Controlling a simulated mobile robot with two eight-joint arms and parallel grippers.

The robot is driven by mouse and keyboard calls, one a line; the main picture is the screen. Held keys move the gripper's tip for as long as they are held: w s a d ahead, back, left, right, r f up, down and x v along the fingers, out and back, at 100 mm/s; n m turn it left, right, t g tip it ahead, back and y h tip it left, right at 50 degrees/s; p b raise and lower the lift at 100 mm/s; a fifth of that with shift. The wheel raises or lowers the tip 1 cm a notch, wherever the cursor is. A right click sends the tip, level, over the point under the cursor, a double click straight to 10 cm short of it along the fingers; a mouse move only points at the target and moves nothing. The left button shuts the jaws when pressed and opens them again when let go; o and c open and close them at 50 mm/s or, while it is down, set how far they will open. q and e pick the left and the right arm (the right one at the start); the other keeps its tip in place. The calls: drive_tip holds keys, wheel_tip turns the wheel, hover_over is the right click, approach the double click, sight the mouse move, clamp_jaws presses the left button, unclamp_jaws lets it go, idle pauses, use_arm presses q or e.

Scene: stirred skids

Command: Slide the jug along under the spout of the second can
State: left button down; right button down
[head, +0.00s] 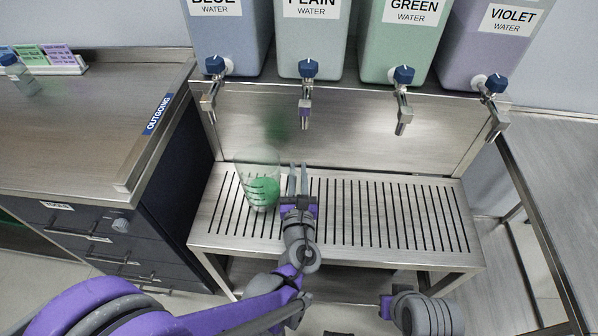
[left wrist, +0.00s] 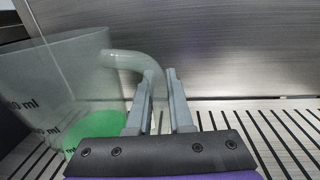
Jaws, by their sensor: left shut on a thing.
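The jug (head: 260,182) is clear, with dark markings and some green liquid at the bottom. It stands upright on the slotted rack (head: 400,215), between the first and second spouts, left of the second. My left gripper (head: 297,178) is at its right side, shut on the jug's curved handle (left wrist: 140,62); the jug body (left wrist: 60,85) fills the left of the left wrist view. The second can (head: 310,35), labelled PLAIN WATER, has a blue-knobbed tap with its spout (head: 305,112) pointing down. My right gripper (head: 385,306) is low at the right, its jaws unclear.
Three other cans, BLUE (head: 226,40), GREEN (head: 405,40) and VIOLET (head: 490,45), stand on the same shelf with spouts hanging over the rack. The rack right of my left gripper is clear. A counter (head: 80,110) marked OUTGOING stands at left.

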use_arm(q)
drive_tip(key=c, duration=0.7)
unclamp_jaws()
drive_tip(key=shift+c, duration=0.2)
drive_tip(key=shift+d, duration=0.1)
drive_tip(key=s, duration=0.9)
drive_tip(key=shift+s+d+p, duration=0.25)
drive_tip(key=shift+d+p, duration=0.15)
drive_tip(key=shift+s, duration=0.65)
